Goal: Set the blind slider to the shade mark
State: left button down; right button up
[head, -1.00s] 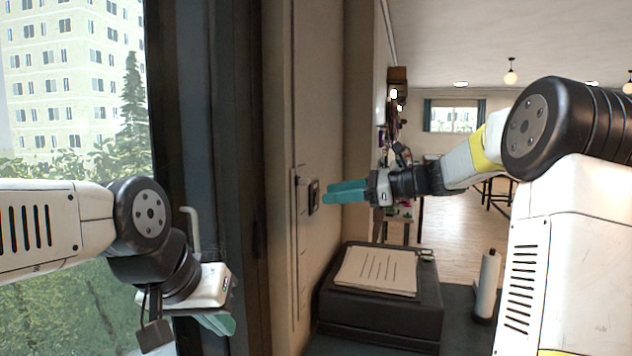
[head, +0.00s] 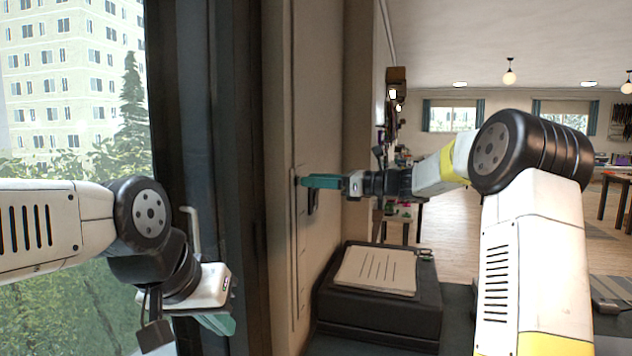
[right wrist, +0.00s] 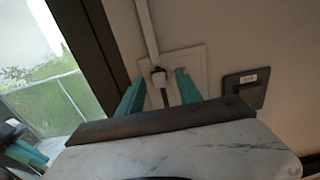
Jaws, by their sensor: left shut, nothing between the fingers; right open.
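The blind slider's dark knob (right wrist: 158,75) sits on a narrow track (right wrist: 147,28) on the wall; in the head view the track (head: 297,270) runs vertically with small tick marks beside it. I cannot tell which tick is the shade mark. My right gripper (right wrist: 158,82) is open, its teal fingers on either side of the knob in the wrist view; whether they touch it is unclear. In the head view the right gripper (head: 300,181) is at the track's upper part and hides most of the knob. My left gripper (head: 220,325) is shut and empty, low by the window.
A dark labelled wall plate (right wrist: 247,88) is just beside the right gripper. A window handle (head: 193,230) stands near my left wrist. A black box (head: 380,320) with a paper sheet (head: 376,270) on top is below my right arm.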

jog(key=shift+a, duration=0.1)
jog(key=shift+c, duration=0.4)
jog(key=shift+s, duration=0.1)
jog(key=c, duration=0.4)
grip_shut()
jog(key=shift+w+d, duration=0.2)
jog(key=shift+d, duration=0.05)
